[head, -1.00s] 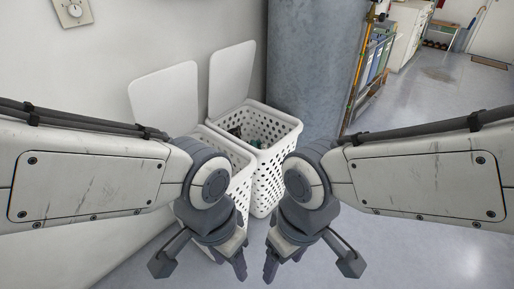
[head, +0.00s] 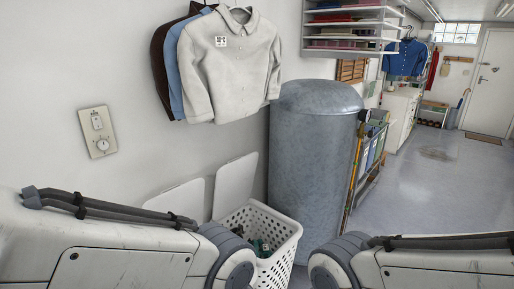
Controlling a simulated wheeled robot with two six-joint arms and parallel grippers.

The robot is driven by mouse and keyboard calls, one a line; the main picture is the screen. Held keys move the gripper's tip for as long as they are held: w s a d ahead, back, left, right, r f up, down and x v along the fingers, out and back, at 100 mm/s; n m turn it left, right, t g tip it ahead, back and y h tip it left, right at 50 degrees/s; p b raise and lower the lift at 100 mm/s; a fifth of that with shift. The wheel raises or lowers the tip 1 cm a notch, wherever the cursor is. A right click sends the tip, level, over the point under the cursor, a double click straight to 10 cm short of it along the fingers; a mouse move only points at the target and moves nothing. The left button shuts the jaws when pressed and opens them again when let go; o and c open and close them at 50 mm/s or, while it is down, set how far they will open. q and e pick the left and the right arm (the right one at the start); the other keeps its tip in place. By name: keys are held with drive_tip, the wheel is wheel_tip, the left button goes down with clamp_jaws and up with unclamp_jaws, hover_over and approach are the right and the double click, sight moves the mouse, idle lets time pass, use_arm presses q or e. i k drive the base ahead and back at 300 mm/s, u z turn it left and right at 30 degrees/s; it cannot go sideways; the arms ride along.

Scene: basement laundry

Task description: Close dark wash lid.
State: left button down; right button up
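A white perforated hamper (head: 284,262) stands by the wall at the bottom middle, with its lid (head: 235,187) raised and leaning back towards the wall. Dark and green items (head: 262,246) lie inside it. A second raised white lid (head: 182,203) stands just left of it; the hamper below that lid is hidden behind my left arm. No label shows to tell which hamper is for dark wash. My two arms come in from the left and right at the bottom. Both grippers are below the picture's edge.
A grey metal cylinder (head: 314,150) stands right behind the hamper. Shirts (head: 230,65) hang on the wall above the lids. A wall switch plate (head: 98,132) is at the left. A slim rack (head: 368,160) stands beyond the cylinder. The floor (head: 430,190) at the right is clear.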

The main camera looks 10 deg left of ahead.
sight(233, 181)
drive_tip(key=z, duration=0.75)
drive_tip(key=i, duration=2.25)
drive_tip(key=u, duration=0.9)
